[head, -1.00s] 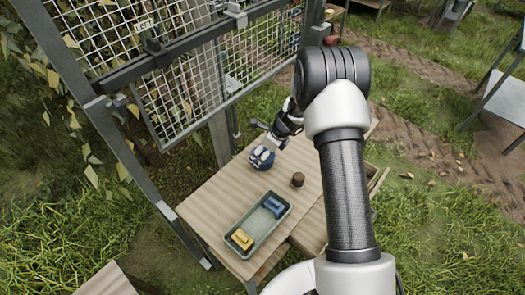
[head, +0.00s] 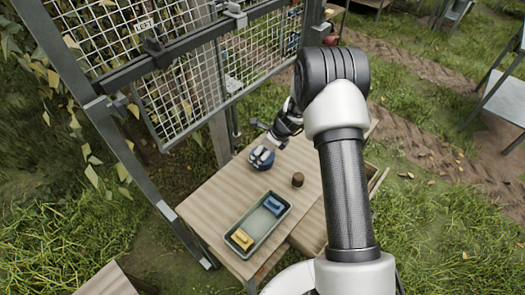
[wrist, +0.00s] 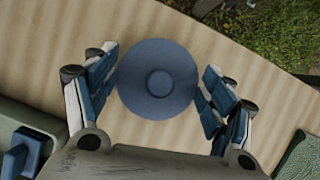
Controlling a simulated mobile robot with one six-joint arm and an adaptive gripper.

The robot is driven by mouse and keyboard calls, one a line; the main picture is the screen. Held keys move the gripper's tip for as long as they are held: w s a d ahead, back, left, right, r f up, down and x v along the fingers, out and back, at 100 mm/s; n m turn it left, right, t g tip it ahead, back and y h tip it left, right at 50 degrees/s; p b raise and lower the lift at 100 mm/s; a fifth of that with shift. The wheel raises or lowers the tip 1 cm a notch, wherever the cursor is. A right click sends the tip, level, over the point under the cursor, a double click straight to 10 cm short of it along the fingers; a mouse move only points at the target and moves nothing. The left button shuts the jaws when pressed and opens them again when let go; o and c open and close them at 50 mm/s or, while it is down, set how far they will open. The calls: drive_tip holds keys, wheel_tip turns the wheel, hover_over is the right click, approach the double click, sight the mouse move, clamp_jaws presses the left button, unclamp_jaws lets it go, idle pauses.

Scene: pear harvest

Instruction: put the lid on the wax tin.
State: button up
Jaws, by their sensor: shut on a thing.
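A round blue lid (wrist: 158,98) with a small raised knob at its centre sits between the fingers of my gripper (wrist: 160,82) in the wrist view. Both fingers press against its rim, one on each side. In the head view my gripper (head: 262,155) is low over the far left part of the wooden table, with the blue lid at its fingertips. The wax tin cannot be made out for sure; anything under the lid is hidden by it.
A small dark brown round object (head: 298,180) stands on the table (head: 222,200) to the right of my gripper. A grey-green tray (head: 262,240) with a yellow and a blue piece lies nearer. A wire mesh panel (head: 180,95) stands behind on the left.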

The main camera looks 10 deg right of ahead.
drive_tip(key=shift+r, duration=0.1)
drive_tip(key=shift+r+p, duration=0.55)
drive_tip(key=shift+p, duration=0.05)
drive_tip(key=shift+r, duration=0.2)
idle(1.1)
drive_tip(key=shift+r+p, duration=0.6)
drive_tip(key=shift+p, duration=0.25)
drive_tip(key=shift+r, duration=0.1)
idle(0.5)
drive_tip(key=o, duration=0.6)
